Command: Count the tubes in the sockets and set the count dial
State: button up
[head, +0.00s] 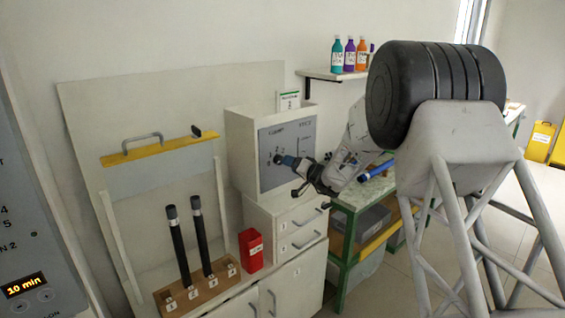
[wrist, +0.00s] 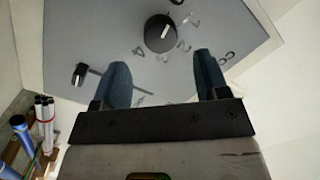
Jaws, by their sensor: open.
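A small black lever (wrist: 79,74) by a slot sits left of the dial. A red box (head: 251,250) stands beside the socket block. A yellow bar with a handle (head: 145,143) is above the tubes. Bottles (head: 349,55) stand on a wall shelf. A green-framed table (head: 345,225) is to the right.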

aim_at(279, 160)
jog(key=shift+x, duration=2.65)
jog(key=c, duration=0.9)
